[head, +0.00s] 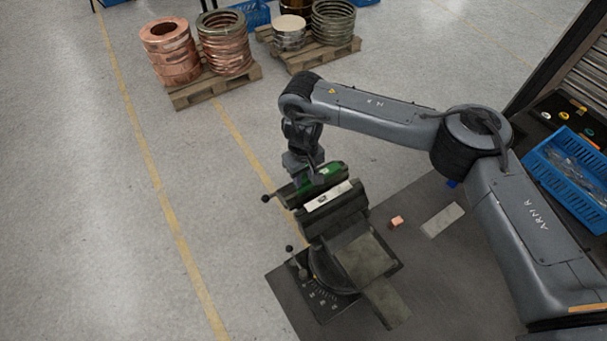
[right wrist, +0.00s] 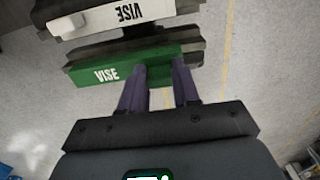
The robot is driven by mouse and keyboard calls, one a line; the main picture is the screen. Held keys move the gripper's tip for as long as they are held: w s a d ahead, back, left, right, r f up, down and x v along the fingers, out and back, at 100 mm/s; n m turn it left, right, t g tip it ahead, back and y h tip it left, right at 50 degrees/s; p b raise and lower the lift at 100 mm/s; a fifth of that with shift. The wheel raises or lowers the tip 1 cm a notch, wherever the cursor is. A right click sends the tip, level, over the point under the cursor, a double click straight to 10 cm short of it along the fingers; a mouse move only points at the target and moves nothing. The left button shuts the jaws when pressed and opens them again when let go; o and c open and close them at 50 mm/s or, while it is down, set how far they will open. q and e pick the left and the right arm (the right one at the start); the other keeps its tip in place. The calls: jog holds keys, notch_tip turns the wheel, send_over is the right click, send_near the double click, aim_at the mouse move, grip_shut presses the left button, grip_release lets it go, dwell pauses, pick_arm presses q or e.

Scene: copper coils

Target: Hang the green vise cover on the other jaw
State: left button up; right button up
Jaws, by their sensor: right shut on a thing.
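The green vise cover (head: 328,171), marked VISE, is at the far jaw of the dark vise (head: 345,228). It also shows in the right wrist view (right wrist: 107,74), lying along a dark jaw bar. I cannot tell whether it rests fully on that jaw. My right gripper (head: 315,179) is over this jaw, shut on the green cover, with a finger on each side of the held part in the right wrist view (right wrist: 160,80). A white cover (head: 328,196), also marked VISE, sits on the nearer jaw, with a gap between the two. My left gripper is not in view.
The vise stands on a dark bench (head: 425,267) with a small copper block (head: 397,221) and a grey plate (head: 442,219) to its right. A blue crate (head: 570,190) is at the right. Vise handles stick out at the left. Pallets with coils stand on the floor beyond.

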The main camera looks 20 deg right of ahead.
jog(key=shift+p, duration=0.3)
dwell(0.7)
jog(key=shift+s+p, duration=0.1)
jog(key=shift+p, duration=0.4)
jog(key=shift+f, duration=0.1)
dwell(0.7)
jog(key=shift+f, duration=0.6)
jog(key=shift+f, duration=0.35)
dwell(0.8)
dwell(0.4)
jog(key=shift+p, duration=0.35)
jog(key=shift+f, duration=0.15)
